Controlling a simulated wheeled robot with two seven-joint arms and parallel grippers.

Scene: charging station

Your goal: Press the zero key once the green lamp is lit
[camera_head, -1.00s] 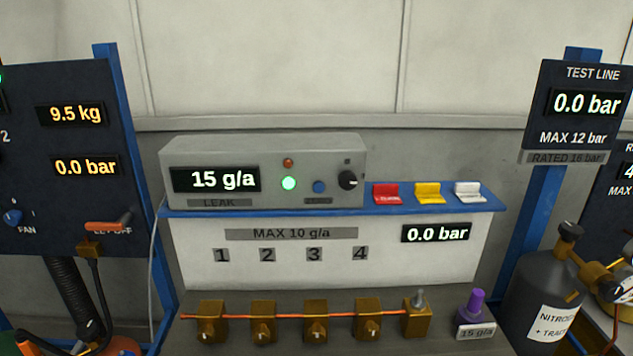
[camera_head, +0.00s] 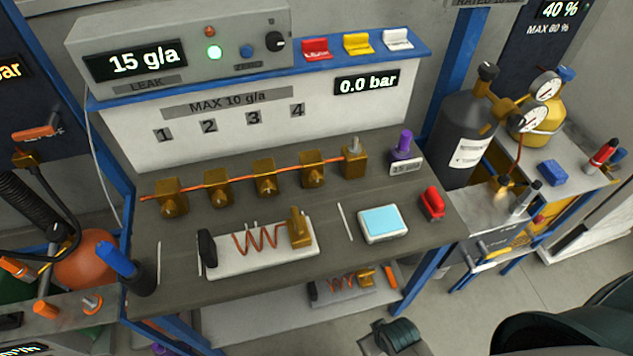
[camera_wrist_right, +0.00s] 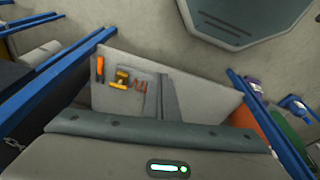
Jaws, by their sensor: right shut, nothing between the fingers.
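The grey leak meter (camera_head: 180,40) reads 15 g/a at the upper left of the head view. The zero key (camera_head: 247,51) is a small blue round button right of the lamp, above a small dark label that is hard to read. A small dim red lamp (camera_head: 210,31) sits above the green one. My right gripper (camera_head: 374,335) is at the bottom of the head view, low in front of the bench and far from the key. It is shut and empty. My left gripper is not in view.
A black knob (camera_head: 275,42) is right of the key. Red (camera_head: 316,48), yellow (camera_head: 358,43) and white (camera_head: 397,39) tabs stand on the blue shelf. Brass valves (camera_head: 264,178), a coil unit (camera_head: 262,244) and a blue-topped scale (camera_head: 381,223) occupy the bench below.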

